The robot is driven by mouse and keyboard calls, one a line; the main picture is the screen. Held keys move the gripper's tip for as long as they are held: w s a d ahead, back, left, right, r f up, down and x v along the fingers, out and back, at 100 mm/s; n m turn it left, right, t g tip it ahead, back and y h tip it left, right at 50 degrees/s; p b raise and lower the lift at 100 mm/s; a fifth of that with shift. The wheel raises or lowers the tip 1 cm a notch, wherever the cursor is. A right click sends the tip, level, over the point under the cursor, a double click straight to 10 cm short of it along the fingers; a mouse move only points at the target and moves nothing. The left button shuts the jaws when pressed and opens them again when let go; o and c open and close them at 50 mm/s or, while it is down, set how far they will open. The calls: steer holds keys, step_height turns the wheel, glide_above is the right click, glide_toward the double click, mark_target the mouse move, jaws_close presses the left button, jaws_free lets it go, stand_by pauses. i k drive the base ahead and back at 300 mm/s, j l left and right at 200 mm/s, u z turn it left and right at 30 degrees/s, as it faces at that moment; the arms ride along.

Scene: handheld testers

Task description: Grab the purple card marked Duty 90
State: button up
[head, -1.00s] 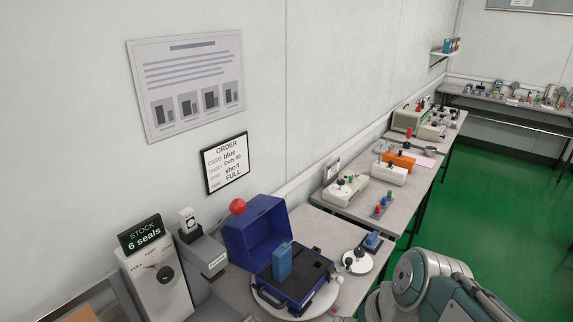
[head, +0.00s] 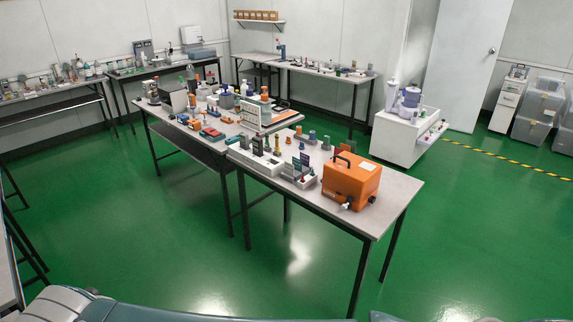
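I cannot make out a purple card marked Duty 90 for certain. Small upright dark cards (head: 301,161) stand in a grey holder on the near end of the middle table (head: 390,196), left of an orange case; some look purplish, but any print is too small to read. My gripper is not in view. Only teal and white parts of my own arm show along the bottom edge, well short of the table.
The orange case (head: 351,181) with a dark handle sits at the table's near right end. A white block with dark pieces (head: 255,160) and a small board (head: 250,117) stand further left. Open green floor (head: 180,240) lies between me and the table.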

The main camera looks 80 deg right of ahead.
mark_target(306, 159)
steer(key=l+z, duration=0.15)
steer(key=z, duration=1.35)
steer(key=i+l+z, duration=0.1)
steer(key=z, duration=0.35)
steer(key=i+z, duration=0.3)
steer(key=z, duration=0.15)
steer(key=i+z, duration=0.2)
steer(key=z, duration=0.2)
steer(key=i+j+z, duration=0.15)
steer(key=i, duration=0.25)
steer(key=i+j+z, duration=0.15)
steer(key=i, duration=0.2)
steer(key=j, duration=0.05)
